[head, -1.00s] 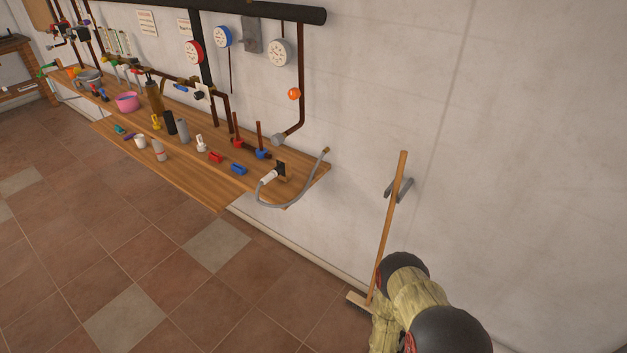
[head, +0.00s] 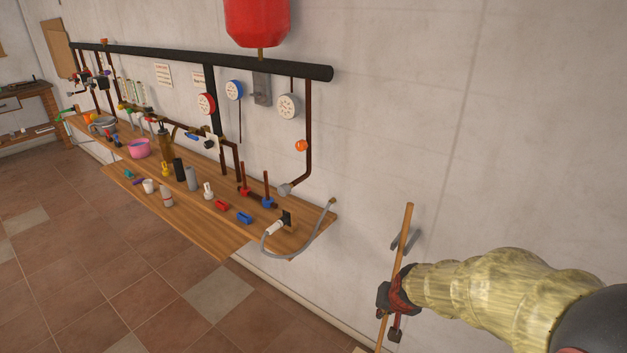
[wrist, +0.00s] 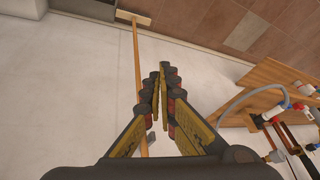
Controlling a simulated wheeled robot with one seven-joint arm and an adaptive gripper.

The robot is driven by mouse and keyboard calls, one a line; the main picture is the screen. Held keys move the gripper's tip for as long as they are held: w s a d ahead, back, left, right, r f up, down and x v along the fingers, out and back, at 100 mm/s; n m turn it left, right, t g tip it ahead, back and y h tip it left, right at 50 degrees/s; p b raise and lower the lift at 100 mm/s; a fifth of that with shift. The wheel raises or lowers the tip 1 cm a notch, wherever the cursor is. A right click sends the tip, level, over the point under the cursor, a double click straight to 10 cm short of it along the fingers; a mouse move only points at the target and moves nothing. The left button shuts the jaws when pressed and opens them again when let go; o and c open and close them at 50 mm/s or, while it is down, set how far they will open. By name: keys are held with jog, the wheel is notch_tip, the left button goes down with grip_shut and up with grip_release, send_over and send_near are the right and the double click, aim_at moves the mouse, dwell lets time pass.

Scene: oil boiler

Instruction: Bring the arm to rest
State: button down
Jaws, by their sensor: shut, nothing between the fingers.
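My arm, in a yellowish sleeve (head: 490,290), reaches in from the right edge of the head view. My gripper (head: 394,335) is at its left end, pointing down, in front of the wooden broom handle (head: 406,235) in this view. In the wrist view the fingers of my gripper (wrist: 162,70) are closed together with nothing between them. There the broom handle (wrist: 137,65) runs just left of the fingers, apart from the gap between them. I cannot tell whether the gripper touches the handle.
A wooden wall shelf (head: 215,225) with a grey hose (head: 312,240), valves and containers stands left of my arm. Pipes and gauges (head: 289,106) are above it, under a red tank (head: 257,22). The tiled floor (head: 95,280) in front is clear.

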jog(key=s+r+n, duration=0.1)
jog(key=s+r, duration=0.8)
jog(key=s, duration=0.3)
jog(key=s+r+n, duration=0.1)
jog(key=s+r, duration=0.8)
jog(key=s, duration=0.3)
jog(key=shift+s+d+r+n, duration=0.2)
jog(key=shift+s+n, duration=0.2)
